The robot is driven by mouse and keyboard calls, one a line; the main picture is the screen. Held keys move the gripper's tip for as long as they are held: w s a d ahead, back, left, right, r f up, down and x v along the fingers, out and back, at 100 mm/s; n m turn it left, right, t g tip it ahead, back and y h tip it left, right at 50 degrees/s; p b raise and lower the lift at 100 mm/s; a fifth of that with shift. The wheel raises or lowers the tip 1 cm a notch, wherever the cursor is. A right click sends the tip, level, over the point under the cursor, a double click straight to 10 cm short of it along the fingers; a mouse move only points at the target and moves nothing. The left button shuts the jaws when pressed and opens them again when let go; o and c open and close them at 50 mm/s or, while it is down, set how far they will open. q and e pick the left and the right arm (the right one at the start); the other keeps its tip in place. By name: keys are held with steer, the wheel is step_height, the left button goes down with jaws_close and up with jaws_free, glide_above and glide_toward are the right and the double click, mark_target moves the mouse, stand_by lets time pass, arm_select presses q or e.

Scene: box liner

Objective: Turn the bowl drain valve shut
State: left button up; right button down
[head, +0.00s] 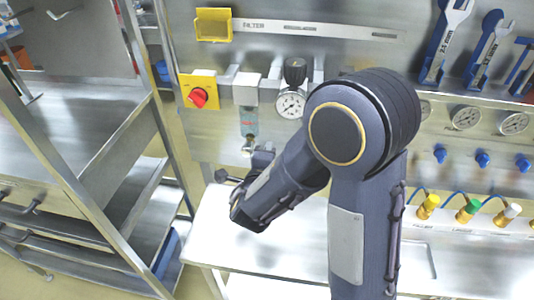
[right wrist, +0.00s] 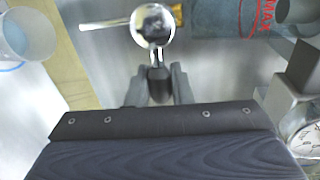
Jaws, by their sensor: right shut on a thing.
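The filter bowl (head: 248,124) is a clear bluish cup hanging under a metal block on the panel. In the right wrist view the bowl (right wrist: 212,22) shows a red MAX mark. The bowl drain valve (head: 248,146) is a small shiny metal fitting just below it. In the right wrist view the valve (right wrist: 153,26) is a round metal body with a thin rod out to the left and a dark handle (right wrist: 157,84) toward me. My right gripper (right wrist: 159,88) is shut on that handle; it also shows in the head view (head: 254,160), partly hidden by its own wrist. My left gripper is out of view.
A red knob (head: 198,97) on a yellow plate and a pressure gauge (head: 291,104) flank the bowl. A metal rack (head: 110,140) stands at the left. Wrenches (head: 445,40) hang at upper right. A pale bench surface (head: 215,225) lies below.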

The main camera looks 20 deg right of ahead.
steer(key=shift+r+n, duration=0.15)
steer(key=shift+n, duration=0.15)
stand_by(0.4)
steer(key=c, duration=1.3)
jaws_free()
steer(key=shift+c, duration=0.2)
steer(key=v, duration=0.7)
steer(key=shift+s+a+b, duration=0.25)
steer(key=shift+a+b, duration=0.05)
steer(key=shift+a, duration=0.05)
